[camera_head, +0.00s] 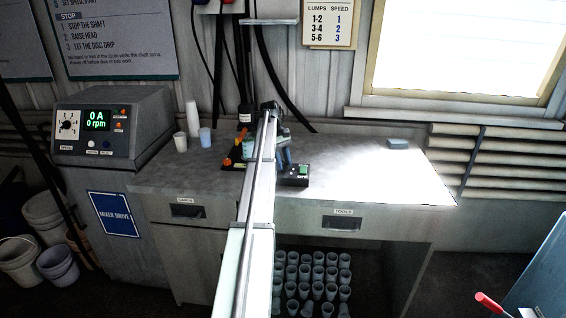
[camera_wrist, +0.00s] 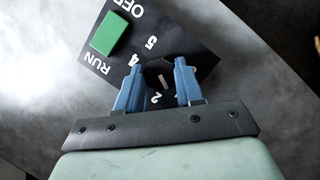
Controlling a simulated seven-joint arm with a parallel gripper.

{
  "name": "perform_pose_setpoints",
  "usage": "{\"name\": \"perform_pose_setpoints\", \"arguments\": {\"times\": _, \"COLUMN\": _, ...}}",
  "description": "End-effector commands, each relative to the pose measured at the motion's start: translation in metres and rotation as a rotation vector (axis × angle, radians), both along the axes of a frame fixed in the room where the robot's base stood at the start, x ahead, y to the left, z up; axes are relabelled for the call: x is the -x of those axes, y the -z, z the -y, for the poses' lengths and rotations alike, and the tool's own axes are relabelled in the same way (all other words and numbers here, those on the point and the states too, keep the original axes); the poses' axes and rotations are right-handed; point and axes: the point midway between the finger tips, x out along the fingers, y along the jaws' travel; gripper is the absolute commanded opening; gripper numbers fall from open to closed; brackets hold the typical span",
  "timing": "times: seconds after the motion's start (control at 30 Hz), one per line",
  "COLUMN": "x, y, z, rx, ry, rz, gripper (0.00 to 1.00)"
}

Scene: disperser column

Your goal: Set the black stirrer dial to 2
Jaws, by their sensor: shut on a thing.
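The black stirrer dial (camera_wrist: 157,74) sits on a black control panel (camera_wrist: 185,30) with white numbers in the wrist view. My gripper (camera_wrist: 157,62) has its two blue fingers on either side of the dial, shut on it. A short white mark on the dial lies on the side toward my palm, near the 2 (camera_wrist: 155,97); the exact setting cannot be told. The 4 and 5 show beyond the left finger; other numbers are hidden. In the head view my gripper (camera_head: 283,153) is over the bench by the panel (camera_head: 293,181), and the dial is hidden.
A green switch (camera_wrist: 107,33) marked RUN and OFF is on the same panel, left of my fingers. Paper cups (camera_head: 192,120) and the mixer drive console (camera_head: 108,125) stand at left. A chart (camera_head: 329,22) pairs lumps 3-4 with speed 2. The bench's right side is mostly clear.

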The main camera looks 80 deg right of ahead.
Motion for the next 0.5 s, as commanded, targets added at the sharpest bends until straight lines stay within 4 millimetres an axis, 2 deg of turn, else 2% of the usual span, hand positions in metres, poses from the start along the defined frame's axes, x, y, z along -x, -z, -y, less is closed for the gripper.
{"name": "perform_pose_setpoints", "arguments": {"times": 0.13, "x": -0.0007, "y": 0.0002, "z": 0.0013, "rx": 0.004, "ry": -0.002, "rz": 0.002, "gripper": 0.06}}
{"name": "perform_pose_setpoints", "arguments": {"times": 0.17, "x": -0.0007, "y": 0.0002, "z": 0.0014, "rx": 0.004, "ry": -0.003, "rz": 0.002, "gripper": 0.37}}
{"name": "perform_pose_setpoints", "arguments": {"times": 0.4, "x": -0.0003, "y": 0.0002, "z": 0.0009, "rx": 0.002, "ry": -0.002, "rz": 0.002, "gripper": 0.6}}
{"name": "perform_pose_setpoints", "arguments": {"times": 0.5, "x": -0.0002, "y": 0.0003, "z": 0.0007, "rx": 0.002, "ry": -0.002, "rz": 0.001, "gripper": 0.62}}
